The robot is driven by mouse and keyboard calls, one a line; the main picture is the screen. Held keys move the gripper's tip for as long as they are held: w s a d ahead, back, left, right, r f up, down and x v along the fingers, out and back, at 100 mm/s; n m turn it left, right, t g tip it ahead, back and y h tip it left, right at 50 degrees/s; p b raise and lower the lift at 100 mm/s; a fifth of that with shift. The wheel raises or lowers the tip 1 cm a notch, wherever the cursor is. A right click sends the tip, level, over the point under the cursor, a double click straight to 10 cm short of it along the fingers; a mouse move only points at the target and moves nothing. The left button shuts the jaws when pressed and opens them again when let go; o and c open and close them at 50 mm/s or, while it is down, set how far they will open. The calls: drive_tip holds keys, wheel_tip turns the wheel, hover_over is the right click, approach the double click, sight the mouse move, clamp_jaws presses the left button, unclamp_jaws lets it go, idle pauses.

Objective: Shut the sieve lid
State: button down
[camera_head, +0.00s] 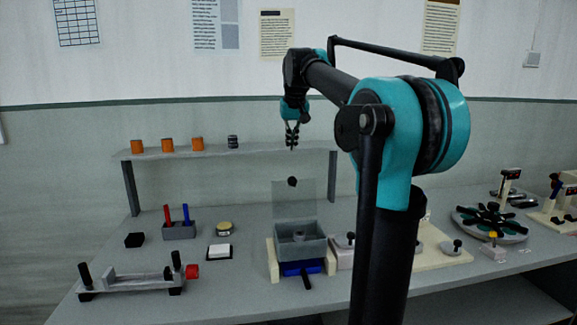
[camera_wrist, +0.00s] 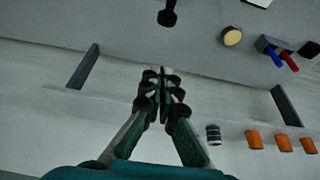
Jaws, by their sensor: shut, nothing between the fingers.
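The sieve (camera_head: 300,246) is a grey open-topped box on a cream stand with a blue part below, on the table in the head view. Its lid (camera_head: 307,198) is a see-through panel standing upright at the box's back edge, with a black knob (camera_head: 292,182) on it. The knob also shows at the top of the wrist view (camera_wrist: 167,16). My gripper (camera_head: 291,146) is above the lid and apart from it, fingers pointing down in the head view. In the wrist view its fingertips (camera_wrist: 162,72) are together, with nothing between them.
A shelf (camera_head: 275,150) behind holds several orange cups and a dark striped jar (camera_head: 233,142). A block with red and blue pegs (camera_head: 179,230), a yellow-topped tin (camera_head: 224,228) and a winding frame (camera_head: 135,282) stand left. A round spindle plate (camera_head: 490,224) is right.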

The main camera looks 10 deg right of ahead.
drive_tip(key=w+x, duration=0.1)
drive_tip(key=x, duration=1)
drive_tip(key=shift+s+r, duration=0.25)
drive_tip(key=shift+s, duration=0.85)
drive_tip(key=shift+s+r, duration=0.25)
drive_tip(key=shift+s, duration=0.85)
drive_tip(key=shift+s, duration=0.1)
